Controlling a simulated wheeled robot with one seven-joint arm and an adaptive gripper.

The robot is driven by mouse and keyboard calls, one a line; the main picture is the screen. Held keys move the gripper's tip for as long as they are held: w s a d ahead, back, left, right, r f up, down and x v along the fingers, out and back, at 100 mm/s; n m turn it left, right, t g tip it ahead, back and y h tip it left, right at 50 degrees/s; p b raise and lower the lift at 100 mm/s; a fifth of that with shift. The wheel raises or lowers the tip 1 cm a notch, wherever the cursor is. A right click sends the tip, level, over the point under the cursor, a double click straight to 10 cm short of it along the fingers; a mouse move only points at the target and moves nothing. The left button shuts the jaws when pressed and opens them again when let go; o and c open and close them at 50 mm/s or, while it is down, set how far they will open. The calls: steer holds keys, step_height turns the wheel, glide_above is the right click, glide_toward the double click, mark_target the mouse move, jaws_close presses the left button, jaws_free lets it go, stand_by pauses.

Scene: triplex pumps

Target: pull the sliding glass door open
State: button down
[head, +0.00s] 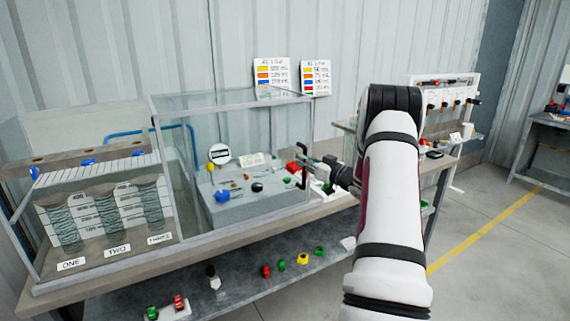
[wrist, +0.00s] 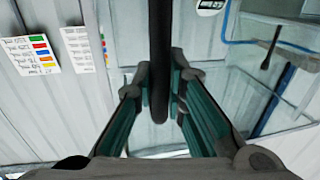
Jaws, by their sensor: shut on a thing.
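The glass case (head: 233,101) stands on the bench with a clear front in a grey frame, and its sliding door shows no clear gap in the head view. A dark upright door handle (head: 303,178) is at the right end of the front. My gripper (head: 312,165) is at this handle, reaching in from the right. In the wrist view, the black handle bar (wrist: 159,60) runs between the two green-lined fingers of my gripper (wrist: 160,105), which are shut on it. The fingers and my arm hide part of the case's right side.
Inside the case are a grey block (head: 255,197) and small coloured parts. A second case with labelled cylinders (head: 105,215) stands at left. A lower shelf (head: 235,290) holds several small parts. Colour charts (head: 272,78) hang behind. Open floor (head: 500,240) lies at right.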

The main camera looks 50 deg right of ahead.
steer(key=d, duration=0.2)
steer(key=s+d, duration=0.1)
steer(key=d, duration=0.2)
steer(key=shift+s, duration=0.2)
steer(key=shift+a, duration=0.1)
steer(key=c, duration=1.6)
jaws_free()
steer(key=s+a, duration=0.1)
steer(key=s, duration=1.1)
